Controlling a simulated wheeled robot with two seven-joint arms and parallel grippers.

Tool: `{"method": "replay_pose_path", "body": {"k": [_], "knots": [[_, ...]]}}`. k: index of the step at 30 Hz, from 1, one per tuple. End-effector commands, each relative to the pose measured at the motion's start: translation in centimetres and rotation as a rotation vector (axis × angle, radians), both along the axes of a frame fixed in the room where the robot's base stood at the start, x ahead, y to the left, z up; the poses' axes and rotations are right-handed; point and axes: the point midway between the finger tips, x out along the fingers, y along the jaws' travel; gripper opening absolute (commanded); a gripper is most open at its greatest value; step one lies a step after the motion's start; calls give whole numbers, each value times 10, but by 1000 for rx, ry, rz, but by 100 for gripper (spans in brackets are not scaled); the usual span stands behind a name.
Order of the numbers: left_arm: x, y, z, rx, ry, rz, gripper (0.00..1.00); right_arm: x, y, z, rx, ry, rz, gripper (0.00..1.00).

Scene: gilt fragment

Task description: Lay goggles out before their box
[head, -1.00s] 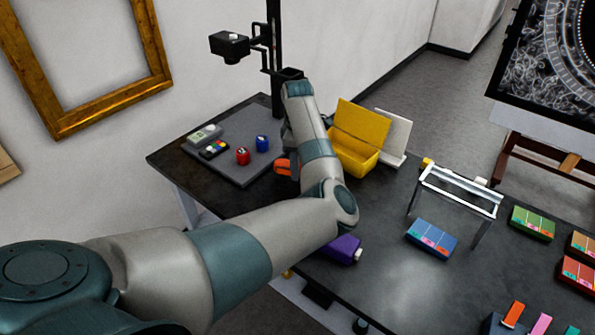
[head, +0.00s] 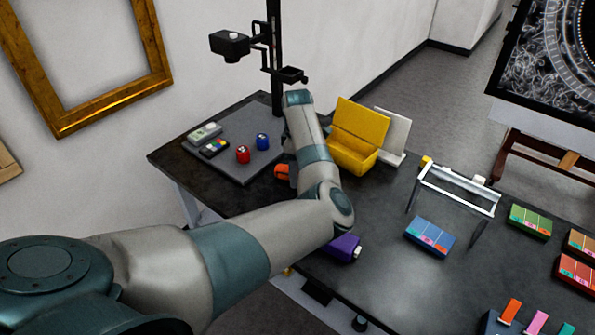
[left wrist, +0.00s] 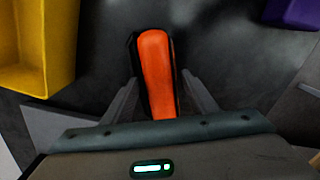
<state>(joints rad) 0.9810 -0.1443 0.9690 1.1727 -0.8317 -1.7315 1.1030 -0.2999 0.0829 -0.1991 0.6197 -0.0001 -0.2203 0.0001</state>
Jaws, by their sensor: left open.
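The orange and black goggles (left wrist: 157,75) lie on the dark table and show in the left wrist view, long side pointing away from the gripper. In the head view only a small orange part (head: 282,172) shows beside my left arm. My left gripper (left wrist: 161,79) is open, with one finger on each side of the goggles; I cannot tell whether either finger touches them. In the head view my arm hides this gripper. The yellow box (head: 354,155) stands open to the right of my arm, lid up; its edge also shows in the left wrist view (left wrist: 62,45). My right gripper is not in view.
A purple item (head: 343,246) lies near the table's front edge, by my elbow. A grey mat (head: 238,172) with small items is at the left. A white panel (head: 394,135) stands behind the box. A metal frame (head: 458,190) and a blue box (head: 431,236) are at the right.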

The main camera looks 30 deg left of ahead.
Motion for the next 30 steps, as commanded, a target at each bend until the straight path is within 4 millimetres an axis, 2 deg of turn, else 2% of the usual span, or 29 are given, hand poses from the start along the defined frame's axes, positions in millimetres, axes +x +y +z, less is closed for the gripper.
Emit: {"method": "replay_pose_path", "body": {"k": [6, 11, 24, 30], "knots": [[0, 0, 6, 2, -2, 0, 53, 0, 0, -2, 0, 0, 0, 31], [1, 1, 20, 3, -2, 0, 53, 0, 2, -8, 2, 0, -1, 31], [1, 1, 95, 2, -3, 0, 53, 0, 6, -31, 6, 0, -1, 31], [1, 1, 117, 2, -2, 0, 53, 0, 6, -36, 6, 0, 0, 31]]}}
